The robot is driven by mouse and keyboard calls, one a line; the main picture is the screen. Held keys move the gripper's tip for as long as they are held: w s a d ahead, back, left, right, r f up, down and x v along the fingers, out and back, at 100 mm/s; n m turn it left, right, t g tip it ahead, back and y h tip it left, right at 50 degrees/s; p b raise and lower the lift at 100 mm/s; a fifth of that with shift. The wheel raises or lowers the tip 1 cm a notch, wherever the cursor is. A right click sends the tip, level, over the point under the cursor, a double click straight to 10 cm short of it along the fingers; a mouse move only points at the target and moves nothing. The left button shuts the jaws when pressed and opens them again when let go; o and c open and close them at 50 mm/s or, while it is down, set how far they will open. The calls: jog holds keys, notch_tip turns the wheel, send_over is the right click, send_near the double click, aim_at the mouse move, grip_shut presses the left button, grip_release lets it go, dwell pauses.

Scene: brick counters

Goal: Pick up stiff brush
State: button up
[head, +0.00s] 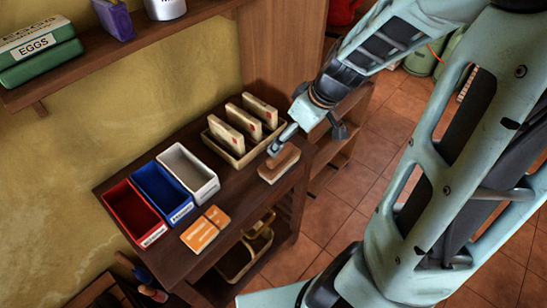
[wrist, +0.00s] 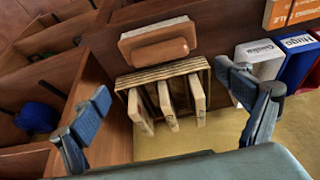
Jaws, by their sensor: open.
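The stiff brush (head: 280,166) appears to be the brown wooden block with a pale bristle base, lying on the dark wooden counter (head: 228,232) near its right edge. In the wrist view the brush (wrist: 158,42) lies near the top, beyond the fingertips, with its brown back visible. My gripper (head: 311,134) is open and empty, above the counter's right end and close to the brush, apart from it in the wrist view. Its two blue-grey fingers (wrist: 163,82) are spread wide in the wrist view. One finger overlaps the brush's upper edge in the head view.
A tray (wrist: 125,82) with three upright packets (head: 227,132) stands beside the brush. Red (head: 133,213), blue (head: 162,193) and white bins (head: 188,172) and orange boxes (head: 206,230) are further left. A wooden shelf unit (head: 340,125) stands right of the counter.

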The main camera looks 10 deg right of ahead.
aim_at(280, 159)
jog(key=b+x, duration=0.2)
jog(key=x, duration=0.7)
jog(key=shift+a+f+b, duration=0.1)
jog(key=shift+f+b, duration=0.25)
jog(key=shift+f, duration=0.1)
jog(key=shift+c, duration=0.7)
jog(key=c, duration=1.2)
jog(key=shift+r, duration=0.1)
